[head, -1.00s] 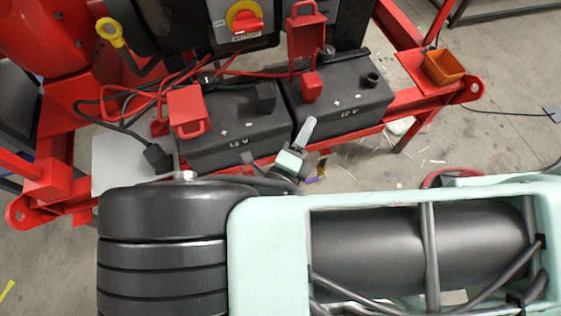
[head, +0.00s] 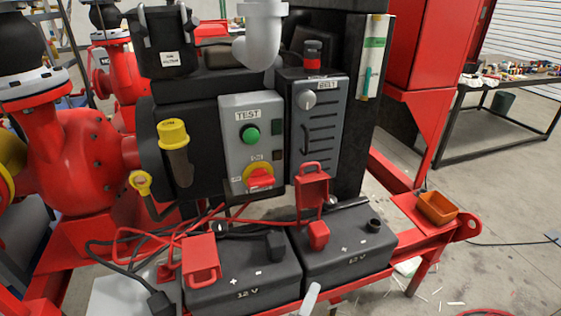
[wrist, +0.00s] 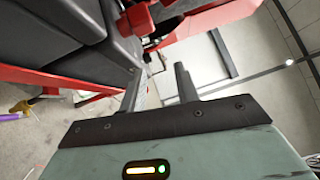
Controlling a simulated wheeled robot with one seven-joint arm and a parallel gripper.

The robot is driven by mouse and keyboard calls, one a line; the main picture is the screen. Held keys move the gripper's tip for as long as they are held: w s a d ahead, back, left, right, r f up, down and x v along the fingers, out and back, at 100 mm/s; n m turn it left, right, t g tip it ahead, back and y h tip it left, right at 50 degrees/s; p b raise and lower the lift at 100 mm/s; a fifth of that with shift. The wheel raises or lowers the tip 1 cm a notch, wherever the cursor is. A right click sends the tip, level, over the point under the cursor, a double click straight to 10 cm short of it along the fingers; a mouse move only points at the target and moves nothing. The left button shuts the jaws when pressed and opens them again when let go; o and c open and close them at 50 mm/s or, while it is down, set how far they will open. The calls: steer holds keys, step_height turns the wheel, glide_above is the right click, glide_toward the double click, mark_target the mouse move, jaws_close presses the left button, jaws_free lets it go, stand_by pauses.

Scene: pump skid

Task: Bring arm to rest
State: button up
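My gripper (wrist: 160,72) shows in the wrist view with its two dark fingers apart and nothing between them. In the head view only a pale grey finger end (head: 311,299) shows at the bottom edge, in front of the two batteries. The rest of my arm is out of the head view. The left battery (head: 240,285) and the right battery (head: 345,255) are dark grey boxes marked 12 V on the red skid frame. I cannot tell how far the finger is from them.
A control box (head: 252,140) with a green button and a red rotary switch stands behind the batteries. Red cables (head: 140,232) loop at the left. An orange tray (head: 437,207) sits on the frame's right end.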

steer(key=s+d+r+m+g, duration=0.3)
steer(key=r+m+g, duration=0.1)
steer(key=m+g, duration=0.4)
steer(key=s+d+r+m+g, duration=0.3)
steer(key=m+g, duration=0.3)
steer(key=m, duration=0.4)
steer(key=s+r+m+g+y, duration=0.2)
steer(key=s+r+m+y, duration=0.2)
steer(key=r+m+y, duration=0.6)
step_height(320, 180, up, 5)
steer(key=m, duration=1)
steer(key=shift+s+a+r+m+y, duration=0.15)
steer(key=shift+a+r+m+y, duration=0.05)
steer(key=shift+a+m+y, duration=0.2)
